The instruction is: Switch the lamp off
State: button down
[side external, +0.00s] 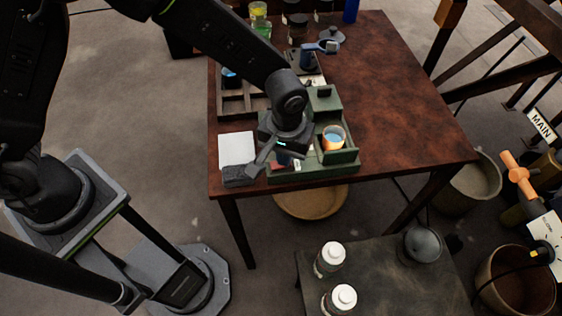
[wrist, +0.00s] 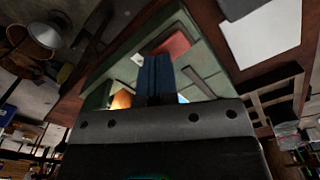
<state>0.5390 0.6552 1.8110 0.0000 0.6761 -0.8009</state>
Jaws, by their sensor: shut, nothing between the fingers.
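My gripper (side external: 283,158) is low over the front left of a green tray-like unit (side external: 313,174) on the brown table. Its blue fingers (wrist: 156,74) are together and empty in the wrist view. A red flat part (side external: 279,166) lies in the unit beside the fingertips; it also shows in the wrist view (wrist: 173,46). I cannot tell whether the fingers touch it. A clear beaker with orange and blue colour (side external: 334,137) stands in the unit's right side. An orange glow shows left of the fingers in the wrist view. I cannot clearly identify the lamp or its switch.
A white sheet (side external: 237,147) and a dark grey block (side external: 238,176) lie left of the unit. A lower table holds two white-capped bottles (side external: 331,256). The brown table's right side is clear.

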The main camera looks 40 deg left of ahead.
jog(key=shift+f, duration=0.35)
jog(key=shift+r, duration=3.55)
